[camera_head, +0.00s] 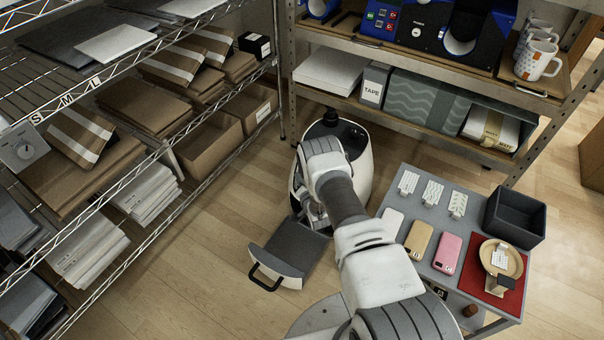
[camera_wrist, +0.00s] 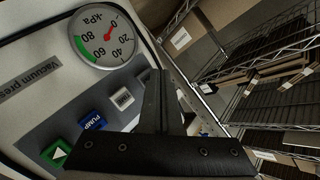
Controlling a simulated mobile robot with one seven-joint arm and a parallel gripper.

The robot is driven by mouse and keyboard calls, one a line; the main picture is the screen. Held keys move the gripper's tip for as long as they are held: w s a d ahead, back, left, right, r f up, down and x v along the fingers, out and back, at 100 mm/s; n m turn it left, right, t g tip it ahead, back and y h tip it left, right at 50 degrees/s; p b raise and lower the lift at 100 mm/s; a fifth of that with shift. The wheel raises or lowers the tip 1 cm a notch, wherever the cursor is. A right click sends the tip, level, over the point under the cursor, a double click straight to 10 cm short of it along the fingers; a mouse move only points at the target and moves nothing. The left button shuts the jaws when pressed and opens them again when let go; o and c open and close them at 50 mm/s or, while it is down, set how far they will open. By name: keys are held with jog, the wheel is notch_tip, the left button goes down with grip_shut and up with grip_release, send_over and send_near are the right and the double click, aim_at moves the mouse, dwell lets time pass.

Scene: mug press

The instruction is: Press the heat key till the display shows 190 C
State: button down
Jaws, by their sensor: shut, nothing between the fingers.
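My gripper (camera_wrist: 160,75) is shut and empty in the wrist view. Its fingertips are in front of a white panel labelled "Vacuum press" (camera_wrist: 30,82). The panel has a round kPa gauge (camera_wrist: 103,38), a green key with a triangle (camera_wrist: 57,153), a blue PUMP key (camera_wrist: 93,120) and a pale key (camera_wrist: 122,98). I cannot tell if the fingers touch it. In the head view, a blue machine (camera_head: 432,38) with small coloured keys (camera_head: 381,19) stands on the back shelf, cut off by the top edge. I cannot make out a heat key or temperature display.
The white rounded machine (camera_head: 355,150) stands on the floor beside my arm, with a grey tray (camera_head: 291,248) before it. Mugs (camera_head: 536,60) stand right of the blue machine. A grey table (camera_head: 412,180) holds phone cases and a dark bin (camera_head: 514,217). Wire shelving (camera_head: 130,130) lines the left.

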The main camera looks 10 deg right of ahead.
jog(key=shift+w+d+f, duration=0.1)
jog(key=shift+w+d, duration=0.05)
jog(key=shift+d, duration=0.05)
jog(key=shift+w+d, duration=0.3)
jog(key=shift+w, duration=0.05)
dwell(0.8)
dwell(0.3)
jog(key=shift+s+a+p, duration=0.5)
jog(key=shift+s+a, duration=0.1)
jog(key=shift+s, duration=0.05)
jog(key=s+a+p, duration=0.1)
jog(key=s+a+r+p, duration=0.1)
jog(key=s+a, duration=0.1)
jog(key=shift+s+a+r+p, duration=0.2)
jog(key=shift+a+p, duration=0.05)
jog(key=shift+p, duration=0.05)
dwell(0.8)
